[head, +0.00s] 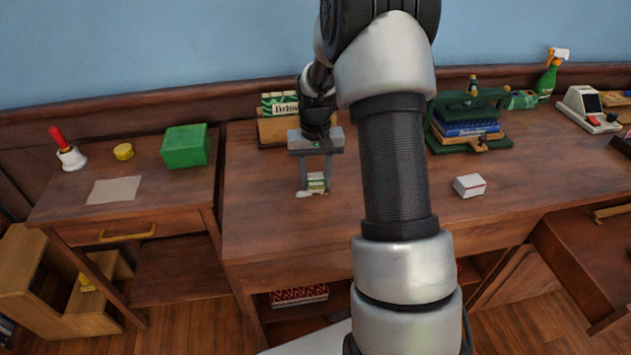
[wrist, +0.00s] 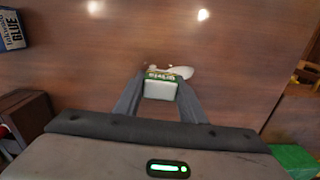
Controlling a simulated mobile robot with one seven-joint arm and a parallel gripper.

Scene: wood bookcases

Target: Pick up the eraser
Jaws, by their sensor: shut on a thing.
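The eraser (head: 316,180) is a small white block with a green printed sleeve. It sits between the two fingers of my gripper (head: 315,186) above the brown desk, and I cannot tell whether it still touches the desktop. In the wrist view the eraser (wrist: 161,88) spans the gap between the fingertips of my gripper (wrist: 160,96), its white end facing the camera. My gripper is shut on it. A small white rounded thing (wrist: 183,72) lies just beyond the eraser, partly hidden by it.
A green box (head: 185,147), a yellow round thing (head: 123,152) and a red-handled bell (head: 70,155) stand on the left table. A small white box (head: 469,185) lies right of my arm. A green rack (head: 446,146) holds books behind. The desktop around my gripper is mostly clear.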

